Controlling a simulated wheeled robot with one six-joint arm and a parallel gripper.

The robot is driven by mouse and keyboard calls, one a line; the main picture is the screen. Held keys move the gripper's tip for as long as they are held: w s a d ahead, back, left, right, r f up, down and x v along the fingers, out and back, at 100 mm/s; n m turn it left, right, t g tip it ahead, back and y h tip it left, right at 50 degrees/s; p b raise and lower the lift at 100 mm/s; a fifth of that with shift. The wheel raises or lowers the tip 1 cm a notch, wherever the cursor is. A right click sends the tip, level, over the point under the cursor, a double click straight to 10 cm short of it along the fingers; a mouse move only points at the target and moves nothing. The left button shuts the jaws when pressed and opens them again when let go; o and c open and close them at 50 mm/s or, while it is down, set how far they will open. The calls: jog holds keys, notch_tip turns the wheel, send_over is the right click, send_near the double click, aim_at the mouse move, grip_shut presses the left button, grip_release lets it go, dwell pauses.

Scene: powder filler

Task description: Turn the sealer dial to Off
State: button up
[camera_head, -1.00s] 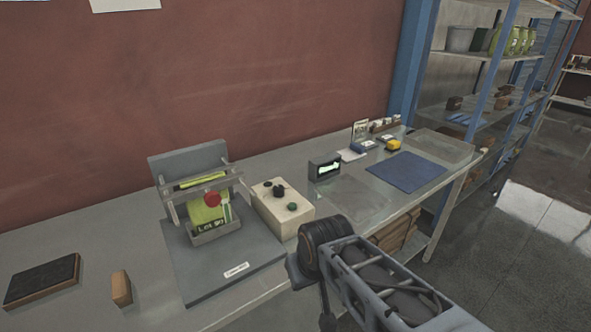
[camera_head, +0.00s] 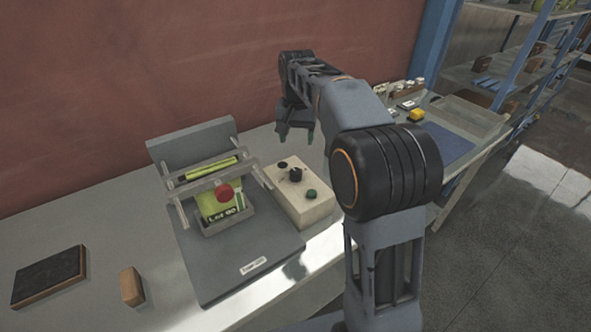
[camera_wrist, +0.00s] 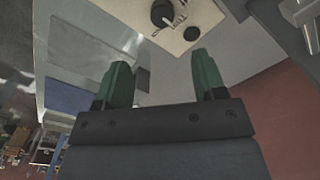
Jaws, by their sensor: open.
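The sealer dial (camera_head: 296,175) is a black knob on top of a cream control box (camera_head: 312,206), beside the sealer. In the wrist view the dial (camera_wrist: 163,13) shows near the top, with a pale pointer mark by it; its setting is too small to read. My gripper (camera_head: 296,134) hangs over the bench behind and above the box, apart from the dial. Its two green fingers (camera_wrist: 158,82) are apart with nothing between them.
A black pad (camera_head: 48,277) and a wooden block (camera_head: 131,286) lie at left. A blue mat (camera_head: 447,145) lies at right.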

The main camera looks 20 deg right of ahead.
aim_at(296, 171)
jog(key=f, duration=1.3)
jog(key=shift+w+f, duration=0.4)
jog(key=shift+c, duration=0.2)
jog(key=c, duration=0.9)
